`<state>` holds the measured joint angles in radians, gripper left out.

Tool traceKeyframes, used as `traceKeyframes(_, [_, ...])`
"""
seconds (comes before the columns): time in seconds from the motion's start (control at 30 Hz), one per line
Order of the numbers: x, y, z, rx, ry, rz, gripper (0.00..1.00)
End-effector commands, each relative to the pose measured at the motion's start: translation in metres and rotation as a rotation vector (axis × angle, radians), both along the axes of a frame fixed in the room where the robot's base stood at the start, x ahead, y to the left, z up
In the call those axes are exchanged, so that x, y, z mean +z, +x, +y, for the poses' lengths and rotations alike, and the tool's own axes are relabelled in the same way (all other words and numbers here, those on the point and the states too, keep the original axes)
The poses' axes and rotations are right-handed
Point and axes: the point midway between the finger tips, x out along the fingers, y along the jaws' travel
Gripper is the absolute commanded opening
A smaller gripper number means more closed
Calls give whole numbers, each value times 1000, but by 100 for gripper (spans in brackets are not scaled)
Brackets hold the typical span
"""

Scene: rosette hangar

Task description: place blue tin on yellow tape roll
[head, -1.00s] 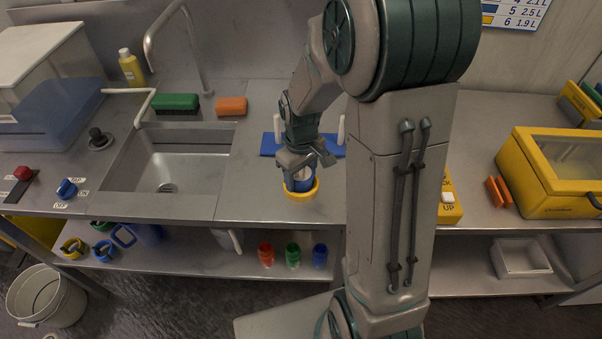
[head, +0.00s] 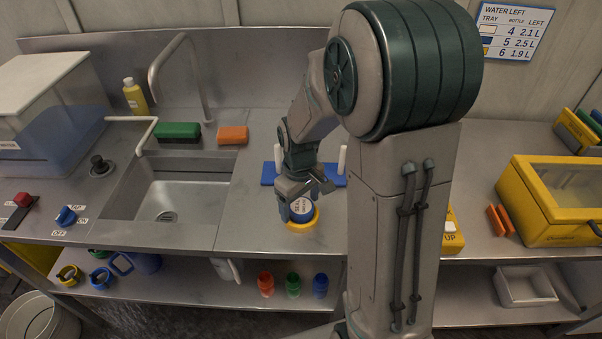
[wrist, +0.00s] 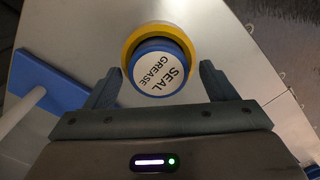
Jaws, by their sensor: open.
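The blue tin (head: 301,212), with a white lid, sits within the outline of the yellow tape roll (head: 313,222) on the steel counter, near its front edge. In the wrist view the tin (wrist: 160,75) shows its white "SEAL GREASE" label, and the yellow roll (wrist: 140,35) shows around its far side. The near side of the roll is hidden by the tin. My gripper (head: 304,192) is just above and behind the tin. In the wrist view its two fingers (wrist: 158,88) are apart, one on each side of the tin's near part, with gaps visible.
A blue board (head: 268,174) with white upright pegs lies behind my gripper. The sink (head: 180,195) is at left. A yellow case (head: 545,200) and orange blocks (head: 500,220) stand at right. Red, green and blue bottles (head: 293,285) stand on the lower shelf.

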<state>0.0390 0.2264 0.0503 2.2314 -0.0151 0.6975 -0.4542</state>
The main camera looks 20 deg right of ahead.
Motion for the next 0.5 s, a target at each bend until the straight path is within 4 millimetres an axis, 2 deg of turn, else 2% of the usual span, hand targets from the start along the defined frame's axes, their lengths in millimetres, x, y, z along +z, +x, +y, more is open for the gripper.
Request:
traceKeyframes(0.1, [31, 3, -2, -4, 0, -15, 78])
traceKeyframes(0.3, [76, 4, -3, -7, -1, -15, 78])
traceKeyframes(0.5, [104, 4, -3, -6, -2, -14, 78])
